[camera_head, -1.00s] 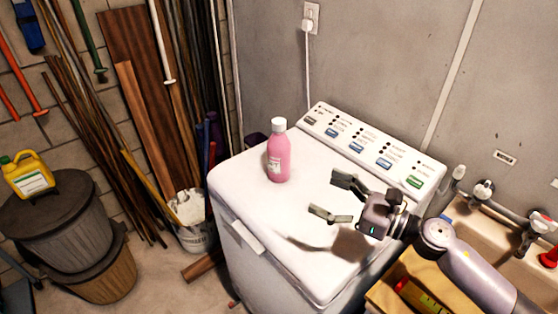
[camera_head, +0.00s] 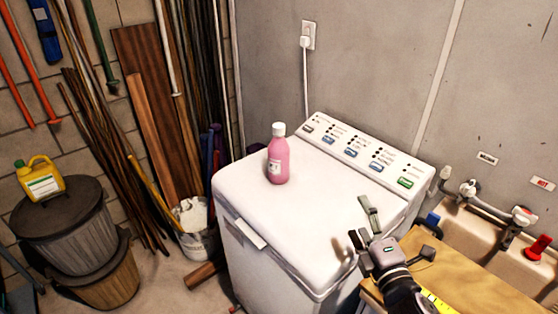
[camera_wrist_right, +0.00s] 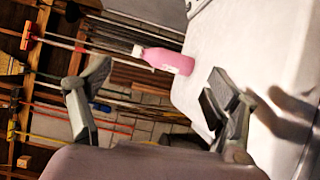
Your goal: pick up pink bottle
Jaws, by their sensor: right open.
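The pink bottle (camera_head: 278,160) with a white cap stands upright on the lid of the white washing machine (camera_head: 300,215), left of its control panel. In the right wrist view the pink bottle (camera_wrist_right: 165,59) appears on its side, beyond the fingers and between them. My right gripper (camera_head: 361,222) is open and empty, near the washer's right front edge, to the right of the bottle and clearly apart from it. Its two spread fingers also show in the right wrist view (camera_wrist_right: 155,105). My left gripper is in neither view.
The control panel (camera_head: 365,150) rises at the washer's back edge. A sink (camera_head: 470,225) with taps and a wooden board (camera_head: 455,275) are at the right. A yellow jug (camera_head: 40,180) sits on a lidded bin at the left. The lid around the bottle is clear.

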